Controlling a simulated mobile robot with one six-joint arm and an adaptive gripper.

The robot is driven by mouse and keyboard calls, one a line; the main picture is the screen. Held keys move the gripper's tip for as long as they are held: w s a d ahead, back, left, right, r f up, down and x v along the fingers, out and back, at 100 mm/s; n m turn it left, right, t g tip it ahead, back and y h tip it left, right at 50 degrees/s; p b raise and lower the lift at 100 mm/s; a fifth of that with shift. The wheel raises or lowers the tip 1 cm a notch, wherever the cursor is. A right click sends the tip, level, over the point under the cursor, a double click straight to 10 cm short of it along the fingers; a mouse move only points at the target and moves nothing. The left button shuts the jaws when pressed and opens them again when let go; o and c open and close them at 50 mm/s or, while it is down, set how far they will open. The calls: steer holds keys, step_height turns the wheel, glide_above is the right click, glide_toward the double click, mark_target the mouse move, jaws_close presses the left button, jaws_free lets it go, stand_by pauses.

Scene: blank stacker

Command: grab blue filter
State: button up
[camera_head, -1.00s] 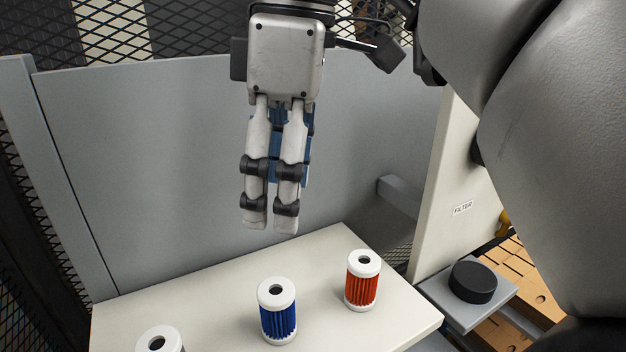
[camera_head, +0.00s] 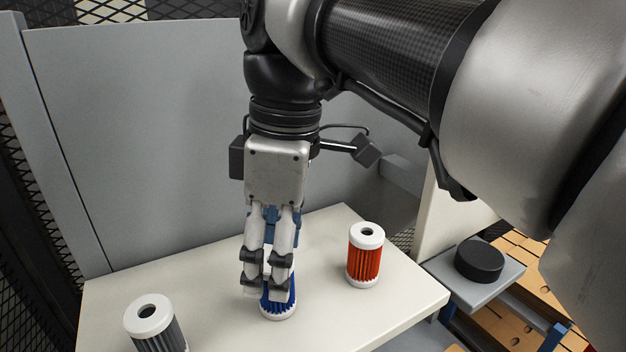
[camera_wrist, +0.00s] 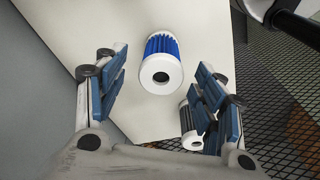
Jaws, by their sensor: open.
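The blue filter (camera_head: 278,300) stands upright on the white table, a blue pleated cylinder with white end caps. In the head view my gripper (camera_head: 264,290) is lowered over it, and the fingers hide its upper part. In the wrist view the blue filter (camera_wrist: 160,66) shows between the two spread fingers, its white holed cap facing the camera. My gripper (camera_wrist: 160,92) is open, with a gap visible on each side of the filter there. I see no clear contact.
A red filter (camera_head: 365,256) stands to the right and a grey filter (camera_head: 155,326) to the front left on the white table (camera_head: 215,268). A grey panel (camera_head: 140,130) rises behind. A black round knob (camera_head: 479,260) sits on a grey ledge at right.

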step_height(320, 180, down, 3)
steer(key=shift+r, duration=0.2)
steer(key=shift+s+a+f, duration=0.1)
steer(key=shift+s+f, duration=0.05)
steer(key=shift+f, duration=0.15)
steer(key=shift+c, duration=0.8)
steer(key=c, duration=1.1)
